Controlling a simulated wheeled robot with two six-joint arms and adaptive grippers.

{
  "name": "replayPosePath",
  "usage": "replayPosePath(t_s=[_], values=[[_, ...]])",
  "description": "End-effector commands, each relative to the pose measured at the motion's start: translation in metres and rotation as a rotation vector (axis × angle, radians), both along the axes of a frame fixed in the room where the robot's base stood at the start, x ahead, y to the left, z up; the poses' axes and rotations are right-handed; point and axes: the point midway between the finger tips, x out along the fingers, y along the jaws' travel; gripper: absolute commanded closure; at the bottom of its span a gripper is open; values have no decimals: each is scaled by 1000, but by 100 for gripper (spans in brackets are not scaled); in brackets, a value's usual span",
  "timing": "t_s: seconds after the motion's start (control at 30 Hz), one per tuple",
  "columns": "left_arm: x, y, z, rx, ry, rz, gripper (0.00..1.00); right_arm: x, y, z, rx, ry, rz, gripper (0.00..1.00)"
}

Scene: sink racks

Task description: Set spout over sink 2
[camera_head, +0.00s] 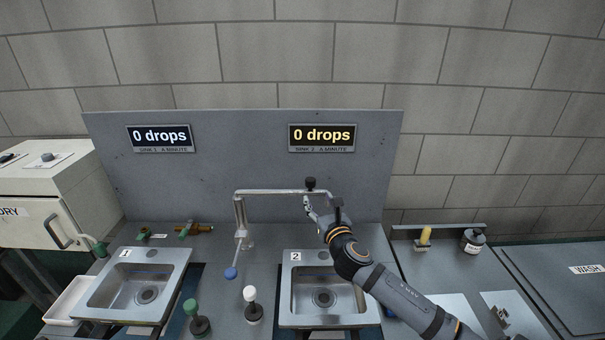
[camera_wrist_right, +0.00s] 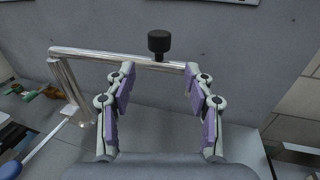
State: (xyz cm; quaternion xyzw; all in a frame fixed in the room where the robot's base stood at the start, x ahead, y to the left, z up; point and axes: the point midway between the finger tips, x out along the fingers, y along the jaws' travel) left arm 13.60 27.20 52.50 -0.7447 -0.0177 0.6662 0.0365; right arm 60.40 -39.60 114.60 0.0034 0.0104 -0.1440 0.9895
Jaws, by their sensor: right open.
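The chrome spout (camera_head: 275,192) runs from its upright post between the sinks to the right, its far end above the back part of sink 2 (camera_head: 287,318). A black knob (camera_head: 310,183) stands on top of the spout near that end. My right gripper (camera_head: 308,200) is at the spout just below the knob. In the right wrist view, the open fingers of the right gripper (camera_wrist_right: 158,72) stand on either side of the knob (camera_wrist_right: 159,42), with the spout (camera_wrist_right: 110,54) crossing beyond the fingertips. Whether they touch it is unclear. My left gripper is not seen.
Sink 1 (camera_head: 92,307) is at the left. A blue-tipped lever (camera_head: 231,273) hangs by the post. A grey back panel (camera_head: 245,165) with two "0 drops" signs rises behind.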

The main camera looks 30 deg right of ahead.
Motion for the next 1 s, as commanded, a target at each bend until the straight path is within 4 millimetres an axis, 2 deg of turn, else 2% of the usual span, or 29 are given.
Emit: replayPosePath(t_s=[0.1,0.17,0.27,0.3,0.4,0.47,0.53,0.6,0.7,0.77,0.87,1.0], values=[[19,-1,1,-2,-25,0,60,0,0,1,-9,1,3,46],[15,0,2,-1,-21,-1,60,2,0,1,-7,0,2,46],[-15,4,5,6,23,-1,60,12,-4,2,-3,0,-2,46],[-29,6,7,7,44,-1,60,18,-6,3,1,-1,-2,46],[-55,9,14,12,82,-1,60,40,-12,4,2,-2,-2,46],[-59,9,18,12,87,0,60,53,-15,4,3,-2,0,46],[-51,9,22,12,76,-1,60,67,-20,3,0,0,-1,46],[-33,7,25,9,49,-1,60,79,-22,2,0,0,1,46],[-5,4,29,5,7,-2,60,91,-27,0,-2,1,0,46],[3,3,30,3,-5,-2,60,96,-28,-1,-3,2,1,46],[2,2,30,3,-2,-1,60,100,-29,-2,-3,1,3,46],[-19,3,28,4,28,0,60,100,-29,-3,-3,2,3,46]])
